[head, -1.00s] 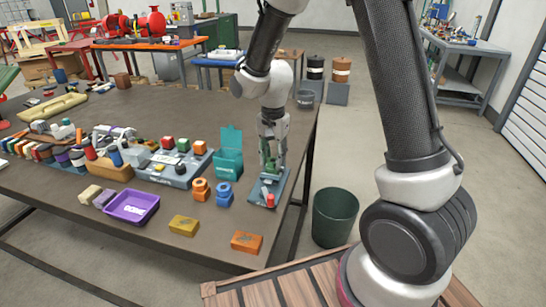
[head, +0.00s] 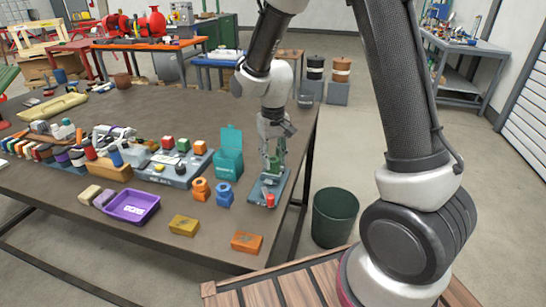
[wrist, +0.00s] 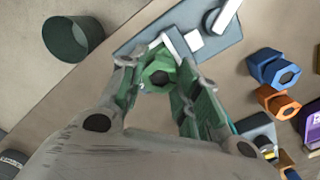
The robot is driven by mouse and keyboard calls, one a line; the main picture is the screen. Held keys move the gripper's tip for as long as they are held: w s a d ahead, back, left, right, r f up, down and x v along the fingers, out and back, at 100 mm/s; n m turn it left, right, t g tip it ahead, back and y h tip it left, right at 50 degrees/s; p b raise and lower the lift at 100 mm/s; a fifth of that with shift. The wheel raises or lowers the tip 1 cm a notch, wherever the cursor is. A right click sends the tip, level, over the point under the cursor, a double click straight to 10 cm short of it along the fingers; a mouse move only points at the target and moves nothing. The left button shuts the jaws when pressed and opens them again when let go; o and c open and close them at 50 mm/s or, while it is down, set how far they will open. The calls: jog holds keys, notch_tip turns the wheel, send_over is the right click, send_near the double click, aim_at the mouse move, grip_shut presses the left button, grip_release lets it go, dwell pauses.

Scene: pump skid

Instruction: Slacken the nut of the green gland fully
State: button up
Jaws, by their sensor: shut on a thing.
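The green gland (wrist: 158,76) has a hexagonal nut with a round hole and stands on a blue-grey plate (wrist: 221,40). In the head view the plate (head: 258,194) lies near the table's right edge. My gripper (wrist: 157,80) points down at the gland, one finger on each side of the nut, and is shut on it. In the head view my gripper (head: 272,163) hides much of the green gland. How far the nut has come up its thread cannot be told.
A red-topped part (head: 270,199) stands on the plate's near end. Blue (head: 224,194) and orange (head: 200,189) hex-topped parts stand to the left, with a teal bin (head: 229,160) behind. A dark green bucket (head: 335,217) stands on the floor, right of the table.

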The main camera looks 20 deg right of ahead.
aim_at(273, 158)
jog(key=n, duration=0.5)
jog(key=shift+n, duration=2.6)
jog(key=o, duration=1)
jog(key=shift+o, duration=0.2)
notch_tip(273, 158, up, 12)
